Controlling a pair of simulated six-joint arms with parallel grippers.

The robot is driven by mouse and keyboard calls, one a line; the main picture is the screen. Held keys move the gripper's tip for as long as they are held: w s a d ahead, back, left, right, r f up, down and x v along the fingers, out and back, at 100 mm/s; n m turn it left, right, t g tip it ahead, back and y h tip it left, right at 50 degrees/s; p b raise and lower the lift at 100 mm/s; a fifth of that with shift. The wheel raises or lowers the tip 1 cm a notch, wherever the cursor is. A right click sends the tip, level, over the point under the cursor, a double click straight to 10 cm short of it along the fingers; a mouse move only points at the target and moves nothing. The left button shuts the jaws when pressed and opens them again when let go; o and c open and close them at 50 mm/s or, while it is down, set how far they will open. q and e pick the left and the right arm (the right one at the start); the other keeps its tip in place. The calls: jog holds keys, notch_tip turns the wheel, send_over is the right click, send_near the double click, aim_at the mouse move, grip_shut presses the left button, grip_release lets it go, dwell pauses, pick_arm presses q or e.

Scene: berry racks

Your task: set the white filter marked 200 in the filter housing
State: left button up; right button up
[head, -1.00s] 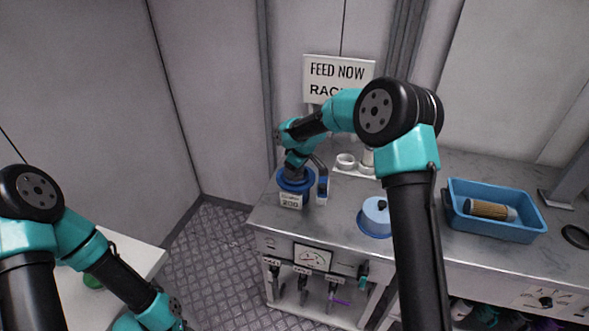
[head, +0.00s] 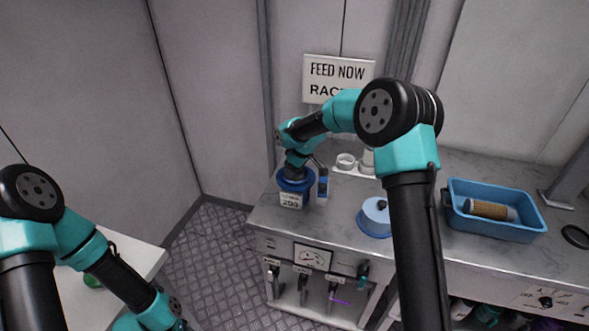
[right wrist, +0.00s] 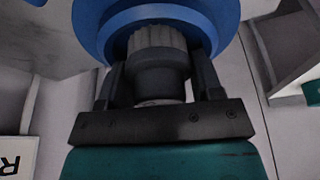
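The filter housing (head: 297,184) is a blue round vessel with a white label reading 200, at the left end of the bench. My right gripper (head: 293,174) points down over its mouth. In the right wrist view, the fingers (right wrist: 160,85) sit on both sides of the dark end cap (right wrist: 160,78) of a filter. Its ribbed body (right wrist: 158,42), shaded grey, goes into the blue rim (right wrist: 90,22). The fingers look closed on the cap. How deep the filter sits is hidden, and no 200 mark shows on it. My left gripper is out of view.
A blue lid (head: 372,224) with a black knob lies right of the housing. A blue tray (head: 500,233) holds a brown filter (head: 490,209). White rings (head: 346,160) stand behind. A small blue-and-dark object (head: 323,187) stands close beside the housing. Gauge and levers are on the bench front.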

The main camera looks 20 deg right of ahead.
jog(key=shift+s+d, duration=0.15)
jog(key=shift+s, duration=0.1)
jog(key=shift+o, duration=1.1)
jog(key=v, duration=1.7)
jog(key=shift+r, duration=0.2)
jog(key=shift+w, duration=0.15)
